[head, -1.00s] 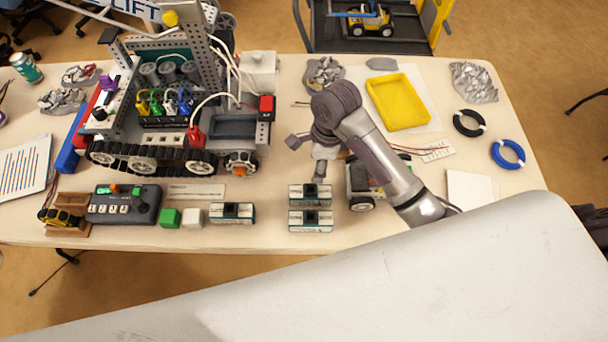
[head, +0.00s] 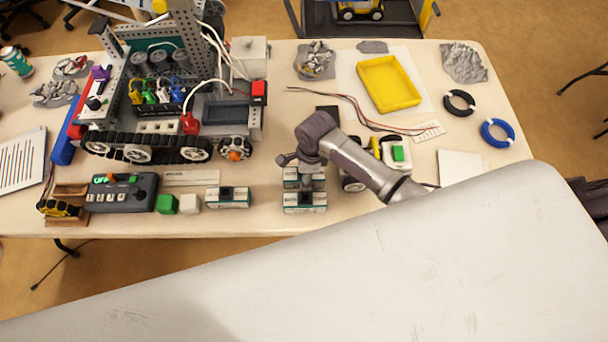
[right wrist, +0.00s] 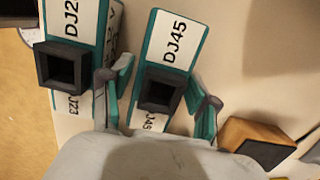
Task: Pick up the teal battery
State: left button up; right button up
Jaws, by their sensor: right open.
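Several teal, white-labelled batteries with black top blocks lie on the table. In the head view one is at the front (head: 305,203), one just behind it (head: 292,183), partly hidden by my right wrist, and one to the left (head: 228,198). In the right wrist view a battery labelled DJ45 (right wrist: 178,42) sits between the spread teal-padded fingers of my right gripper (right wrist: 160,74). The gripper is open, with a finger on each side; contact is not clear. Another battery (right wrist: 85,22) lies just left of the left finger. My left gripper is not in view.
An orange-brown and black block (right wrist: 258,140) lies right of the right finger. A small wheeled robot (head: 397,153) stands beside my right arm. White (head: 190,204) and green cubes (head: 166,204) sit left of the batteries. The yellow tray (head: 388,84) is farther back.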

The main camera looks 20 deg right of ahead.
jog(key=shift+f, duration=0.15)
grip_shut()
jog(key=shift+a, duration=0.1)
jog(key=shift+r, duration=0.2)
jog(key=shift+w+r, duration=0.1)
jog(key=shift+r, duration=0.45)
notch_tip(320, 180, up, 3)
jog(key=shift+f, duration=0.1)
jog(key=s+d+r, duration=0.5)
jog(key=s+r, duration=0.2)
jog(key=s, duration=0.3)
jog(key=shift+s+d+b, duration=0.2)
jog(key=shift+d+b, duration=0.05)
jog(key=shift+b, duration=0.05)
